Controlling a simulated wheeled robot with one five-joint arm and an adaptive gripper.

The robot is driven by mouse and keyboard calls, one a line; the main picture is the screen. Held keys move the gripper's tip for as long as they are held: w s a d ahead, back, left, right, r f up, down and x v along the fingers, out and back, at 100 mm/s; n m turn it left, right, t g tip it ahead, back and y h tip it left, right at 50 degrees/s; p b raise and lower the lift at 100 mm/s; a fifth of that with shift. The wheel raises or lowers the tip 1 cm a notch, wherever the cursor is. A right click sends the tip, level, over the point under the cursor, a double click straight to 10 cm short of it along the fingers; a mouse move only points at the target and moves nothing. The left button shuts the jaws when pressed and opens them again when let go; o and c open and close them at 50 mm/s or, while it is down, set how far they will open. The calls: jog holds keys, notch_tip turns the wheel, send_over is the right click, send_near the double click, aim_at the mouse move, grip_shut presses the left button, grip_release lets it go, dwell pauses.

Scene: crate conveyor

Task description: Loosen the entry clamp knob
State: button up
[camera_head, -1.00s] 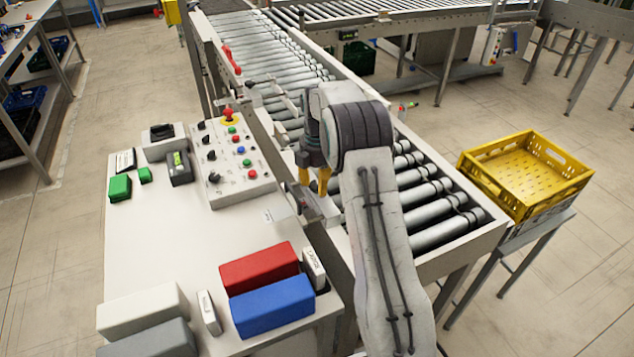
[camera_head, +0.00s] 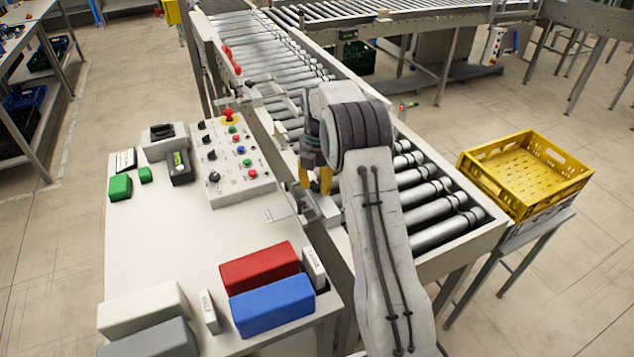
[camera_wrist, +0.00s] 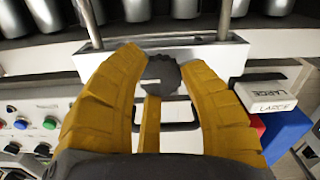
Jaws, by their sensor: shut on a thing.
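The entry clamp knob (camera_wrist: 161,75) is a dark, ridged round knob on a pale clamp block (camera_wrist: 230,58) in the wrist view. In the head view my gripper (camera_head: 316,181) points down at the clamp beside the near end of the roller conveyor. There the knob is hidden by my fingers and arm.
The roller conveyor (camera_head: 432,213) runs beyond the clamp. A control panel (camera_head: 228,160) with buttons stands left of my gripper. Red (camera_head: 258,268) and blue (camera_head: 272,305) blocks lie on the table nearer the camera. A yellow crate (camera_head: 525,178) stands at right.

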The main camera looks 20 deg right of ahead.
aim_at(319, 183)
jog(key=shift+s+d+f, duration=0.15)
jog(key=o, duration=1.2)
jog(key=shift+d, duration=0.15)
jog(key=shift+w+r, duration=0.2)
jog(key=shift+r, duration=0.55)
notch_tip(319, 183, up, 11)
jog(key=shift+f, duration=0.15)
jog(key=shift+s, duration=0.1)
